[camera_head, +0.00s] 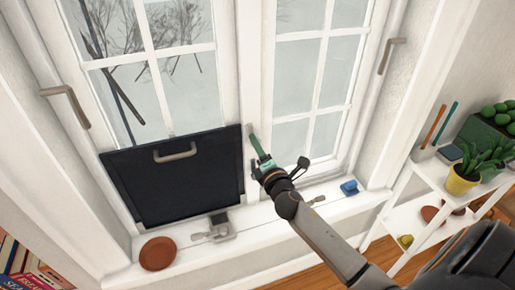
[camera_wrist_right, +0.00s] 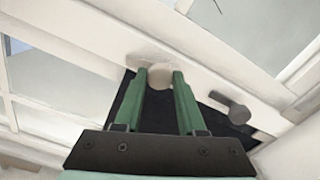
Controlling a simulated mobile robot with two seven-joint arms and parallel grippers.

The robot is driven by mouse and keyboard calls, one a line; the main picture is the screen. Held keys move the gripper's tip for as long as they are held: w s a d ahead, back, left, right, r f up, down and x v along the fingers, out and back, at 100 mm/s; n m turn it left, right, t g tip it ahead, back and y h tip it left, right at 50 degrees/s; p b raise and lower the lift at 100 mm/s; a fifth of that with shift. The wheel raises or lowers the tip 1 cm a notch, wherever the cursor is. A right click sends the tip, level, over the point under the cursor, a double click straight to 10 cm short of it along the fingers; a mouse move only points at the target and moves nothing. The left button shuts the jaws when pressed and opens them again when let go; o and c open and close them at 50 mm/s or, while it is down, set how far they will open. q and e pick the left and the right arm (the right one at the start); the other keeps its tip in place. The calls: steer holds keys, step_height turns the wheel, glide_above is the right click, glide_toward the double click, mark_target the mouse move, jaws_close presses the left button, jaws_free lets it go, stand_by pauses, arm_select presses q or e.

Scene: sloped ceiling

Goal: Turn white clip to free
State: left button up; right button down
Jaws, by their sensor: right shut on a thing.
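The white clip (camera_wrist_right: 161,77) shows in the wrist view as a pale rounded piece against the white window frame. My right gripper (camera_wrist_right: 163,72) has its two green fingers on either side of it, shut on it. In the head view my right gripper (camera_head: 252,138) reaches up to the central window post, at the right edge of a dark panel (camera_head: 150,194). The clip is too small and covered to make out there. The dark panel stands upright against the left window and has a grey handle (camera_head: 175,153). My left gripper is not in view.
A grey peg (camera_wrist_right: 232,106) sticks out beside the clip in the wrist view. On the sill are a terracotta saucer (camera_head: 158,253), a grey metal fitting (camera_head: 221,230) and a blue object (camera_head: 349,187). A white shelf (camera_head: 412,182) with plants stands at right.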

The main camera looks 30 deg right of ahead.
steer(key=shift+m, duration=1.2)
steer(key=c, duration=0.5)
jaws_free()
steer(key=b+v, duration=0.1)
steer(key=v, duration=1.1)
steer(key=shift+s, duration=0.3)
